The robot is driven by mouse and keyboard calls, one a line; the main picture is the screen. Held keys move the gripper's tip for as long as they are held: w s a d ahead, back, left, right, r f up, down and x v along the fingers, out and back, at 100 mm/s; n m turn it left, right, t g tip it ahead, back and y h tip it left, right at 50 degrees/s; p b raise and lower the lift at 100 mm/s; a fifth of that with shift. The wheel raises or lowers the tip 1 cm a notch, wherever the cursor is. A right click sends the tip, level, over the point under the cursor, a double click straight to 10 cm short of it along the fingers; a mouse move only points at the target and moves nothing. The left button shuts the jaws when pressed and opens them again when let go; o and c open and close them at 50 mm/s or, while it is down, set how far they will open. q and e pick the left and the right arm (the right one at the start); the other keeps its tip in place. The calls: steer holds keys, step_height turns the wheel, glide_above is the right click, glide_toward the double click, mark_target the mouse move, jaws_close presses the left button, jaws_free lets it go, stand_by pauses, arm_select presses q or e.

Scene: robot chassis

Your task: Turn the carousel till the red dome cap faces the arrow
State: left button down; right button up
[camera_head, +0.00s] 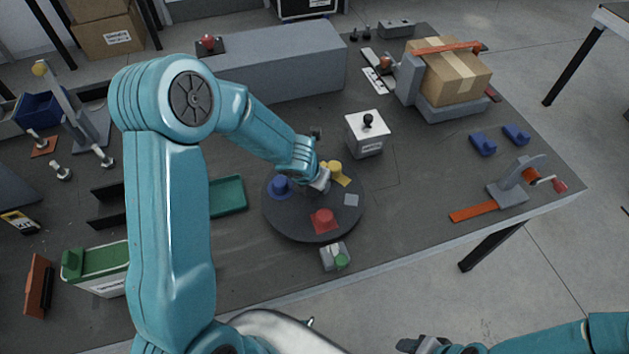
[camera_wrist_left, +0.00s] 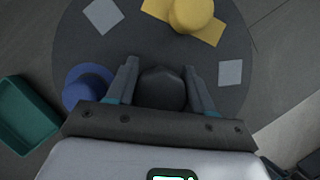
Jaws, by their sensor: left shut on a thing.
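The carousel (camera_head: 280,218) is a dark round disc on the table. The red dome cap (camera_head: 323,220) sits on its front part, on a red patch. A blue cap (camera_head: 281,187) is at its left and a yellow cap (camera_head: 335,168) at its back; both also show in the left wrist view, blue (camera_wrist_left: 88,86) and yellow (camera_wrist_left: 192,14). A small grey block with a pale pointer-like piece (camera_head: 333,250) stands just beyond the front rim, near the red cap. My left gripper (camera_wrist_left: 162,92) is shut on the dark central knob (camera_wrist_left: 162,86). My right gripper (camera_head: 424,345) is low at the bottom edge, partly cut off.
A green button (camera_head: 341,262) is on the small grey block. A white box with a black knob (camera_head: 366,133) stands behind right of the disc. A green tray (camera_head: 227,195) lies to the left. A red-handled clamp (camera_head: 515,188) is at the right.

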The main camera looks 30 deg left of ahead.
arm_select(q)
steer(key=shift+c, duration=2.4)
jaws_free()
steer(key=shift+s+f, duration=0.25)
steer(key=shift+w+r, duration=0.1)
steer(key=shift+r, duration=0.3)
steer(key=p+v, duration=0.8)
steer(key=v, duration=0.7)
steer(key=shift+r, duration=0.35)
steer(key=shift+s, duration=0.2)
